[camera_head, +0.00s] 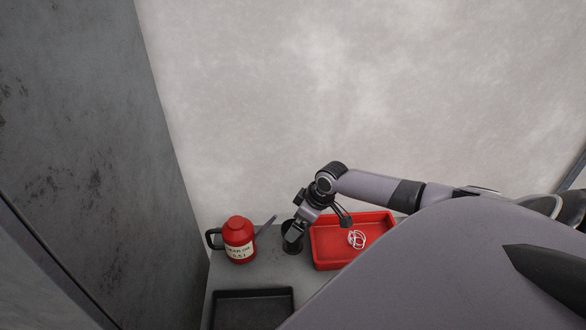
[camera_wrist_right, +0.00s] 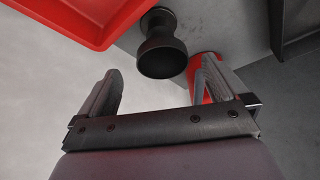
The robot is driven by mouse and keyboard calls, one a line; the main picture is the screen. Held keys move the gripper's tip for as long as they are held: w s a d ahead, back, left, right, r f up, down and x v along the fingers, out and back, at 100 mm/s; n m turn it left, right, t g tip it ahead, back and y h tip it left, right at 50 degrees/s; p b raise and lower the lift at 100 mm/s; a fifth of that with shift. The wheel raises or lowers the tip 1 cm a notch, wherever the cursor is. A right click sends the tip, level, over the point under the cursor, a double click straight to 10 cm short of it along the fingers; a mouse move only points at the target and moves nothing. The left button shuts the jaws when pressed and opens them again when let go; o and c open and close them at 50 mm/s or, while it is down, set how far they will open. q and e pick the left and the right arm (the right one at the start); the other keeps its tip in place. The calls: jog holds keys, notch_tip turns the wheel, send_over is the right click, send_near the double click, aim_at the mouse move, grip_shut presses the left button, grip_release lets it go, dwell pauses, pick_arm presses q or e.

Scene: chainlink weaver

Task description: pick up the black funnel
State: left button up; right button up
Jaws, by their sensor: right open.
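The black funnel (camera_wrist_right: 162,58) is in the upper middle of the right wrist view, standing on the grey worktop with a wide rounded end and a narrower waist. It lies ahead of the space between the two fingers of my right gripper (camera_wrist_right: 160,74), which is open and empty. In the head view the funnel (camera_head: 287,229) is partly hidden by my right gripper (camera_head: 292,238), which is over it or just in front of it. I cannot tell whether they touch. My left gripper is not in view.
A red oil can (camera_head: 238,242) with a spout stands left of the funnel. A red tray (camera_head: 322,252) holding a white coiled item (camera_head: 356,239) is just right. A dark tray (camera_head: 252,309) lies in front. A grey wall (camera_head: 90,120) closes the left side.

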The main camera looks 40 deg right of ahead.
aim_at(286, 225)
jog(key=shift+b+x, duration=0.5)
jog(key=shift+x, duration=0.5)
jog(key=b+x, duration=0.2)
jog(key=x, duration=0.1)
jog(key=shift+w+a, duration=0.15)
jog(key=shift+a, duration=0.05)
jog(key=shift+w+f+b, duration=0.2)
jog(key=shift+f+b, duration=0.1)
jog(key=shift+f, duration=0.05)
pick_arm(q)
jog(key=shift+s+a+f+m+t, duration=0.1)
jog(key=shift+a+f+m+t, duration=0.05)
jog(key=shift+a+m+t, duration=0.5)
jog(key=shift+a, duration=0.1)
pick_arm(e)
jog(key=c, duration=1.1)
